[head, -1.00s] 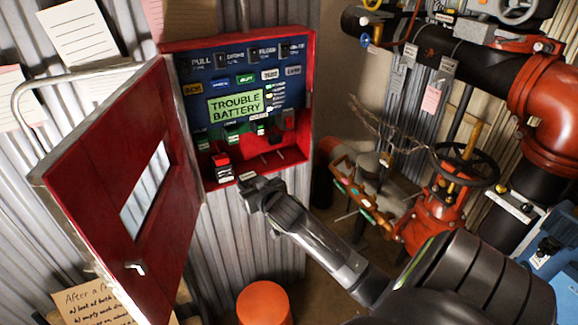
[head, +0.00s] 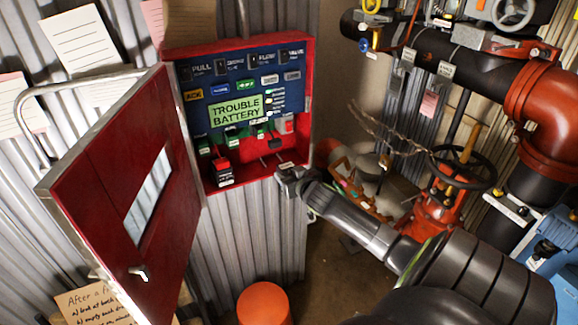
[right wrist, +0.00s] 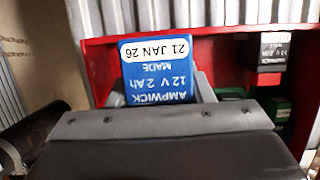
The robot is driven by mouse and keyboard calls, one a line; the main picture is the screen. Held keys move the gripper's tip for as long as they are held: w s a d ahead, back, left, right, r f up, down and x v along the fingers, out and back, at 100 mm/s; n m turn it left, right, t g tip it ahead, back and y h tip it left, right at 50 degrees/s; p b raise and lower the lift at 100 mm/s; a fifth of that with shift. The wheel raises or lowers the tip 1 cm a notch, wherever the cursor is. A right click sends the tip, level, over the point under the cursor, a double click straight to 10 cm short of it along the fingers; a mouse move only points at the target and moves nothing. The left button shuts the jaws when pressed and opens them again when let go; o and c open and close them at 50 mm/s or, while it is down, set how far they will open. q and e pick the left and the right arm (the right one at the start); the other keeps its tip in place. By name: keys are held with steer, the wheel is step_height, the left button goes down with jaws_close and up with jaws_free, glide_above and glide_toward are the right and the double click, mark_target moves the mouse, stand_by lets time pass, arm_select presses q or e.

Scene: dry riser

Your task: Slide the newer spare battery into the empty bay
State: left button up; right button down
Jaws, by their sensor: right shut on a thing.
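The battery's label appears upside down and reads AMPWICK 12 V 2 Ah, MADE 21 JAN 26. A dark battery with a white label (head: 223,172) stands at the cabinet's lower left; it also shows in the right wrist view (right wrist: 272,55). Red floor space with dark leads lies right of it. My left gripper is out of view.
The red door (head: 115,175) stands open on the left. Pipes, a red valve (head: 437,205) with a black handwheel and a blue case (head: 550,250) are on the right. An orange stool (head: 264,303) stands below. A TROUBLE BATTERY display (head: 236,110) shows on the panel.

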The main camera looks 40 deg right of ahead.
mark_target(284, 163)
steer(key=shift+r, duration=0.2)
steer(key=shift+w, duration=0.25)
steer(key=shift+r+b+x, duration=0.2)
steer(key=shift+b+x, duration=0.1)
steer(key=shift+x, duration=0.45)
steer(key=shift+r+b+x, duration=0.15)
steer(key=shift+b+x, duration=0.1)
steer(key=shift+x, duration=0.55)
steer(key=shift+w+r, duration=0.25)
steer(key=shift+r, duration=0.2)
steer(key=shift+w+d+r, duration=0.2)
steer(key=shift+w+r, duration=0.05)
steer(key=shift+w, duration=0.3)
